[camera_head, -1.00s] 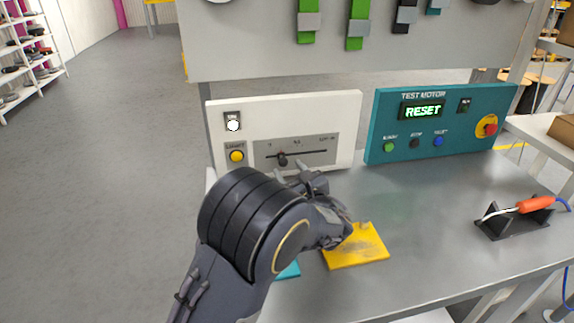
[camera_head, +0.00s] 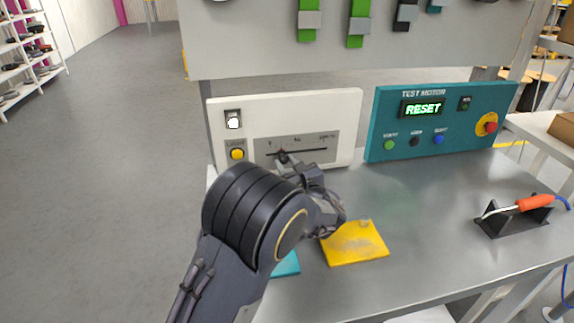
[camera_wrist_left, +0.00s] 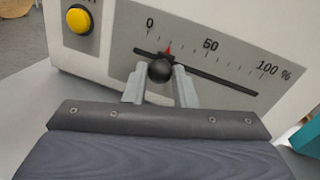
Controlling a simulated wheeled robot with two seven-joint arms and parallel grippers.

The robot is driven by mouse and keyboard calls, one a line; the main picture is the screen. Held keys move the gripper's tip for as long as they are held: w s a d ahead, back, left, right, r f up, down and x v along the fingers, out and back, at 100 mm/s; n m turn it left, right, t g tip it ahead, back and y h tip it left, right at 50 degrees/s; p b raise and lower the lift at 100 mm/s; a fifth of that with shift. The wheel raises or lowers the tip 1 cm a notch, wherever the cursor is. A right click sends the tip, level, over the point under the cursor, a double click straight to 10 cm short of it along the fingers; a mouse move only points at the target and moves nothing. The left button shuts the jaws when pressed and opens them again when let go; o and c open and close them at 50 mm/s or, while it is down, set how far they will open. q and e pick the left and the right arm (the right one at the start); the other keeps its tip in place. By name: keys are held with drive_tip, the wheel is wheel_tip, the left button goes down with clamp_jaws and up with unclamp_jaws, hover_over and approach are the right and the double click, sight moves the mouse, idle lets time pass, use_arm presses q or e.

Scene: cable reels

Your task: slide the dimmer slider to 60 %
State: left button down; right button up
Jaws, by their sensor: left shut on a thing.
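The dimmer slider is a black round knob (camera_wrist_left: 160,70) with a red pointer, on a dark slot in a grey scale plate (camera_wrist_left: 226,67) marked 0, 50 and 100 %. The pointer stands near the low end, a little past 0 and well short of 50. The plate is on the white panel (camera_head: 350,130), right of the yellow LIGHT button (camera_head: 237,154). My left gripper (camera_wrist_left: 158,78) is shut on the knob, one finger on each side of it. In the head view my wrist partly hides the knob (camera_head: 282,154). My right gripper is not in view.
A teal TEST MOTOR panel (camera_head: 380,120) with several buttons stands to the right. A yellow plate (camera_head: 355,246) and a teal plate (camera_head: 287,266) lie on the grey bench below my arm. A soldering iron on a stand (camera_head: 520,212) sits at the right.

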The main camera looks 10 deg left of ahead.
use_arm(q)
drive_tip(key=shift+d, duration=0.1)
drive_tip(key=w+d, duration=0.1)
drive_tip(key=d, duration=0.2)
drive_tip(key=w+d, duration=0.1)
drive_tip(key=d, duration=0.1)
drive_tip(key=shift+w+d, duration=0.15)
drive_tip(key=shift+w, duration=0.15)
drive_tip(key=c, duration=1.2)
unclamp_jaws()
drive_tip(key=v, duration=0.8)
drive_tip(key=shift+b, duration=0.3)
drive_tip(key=shift+r, duration=0.1)
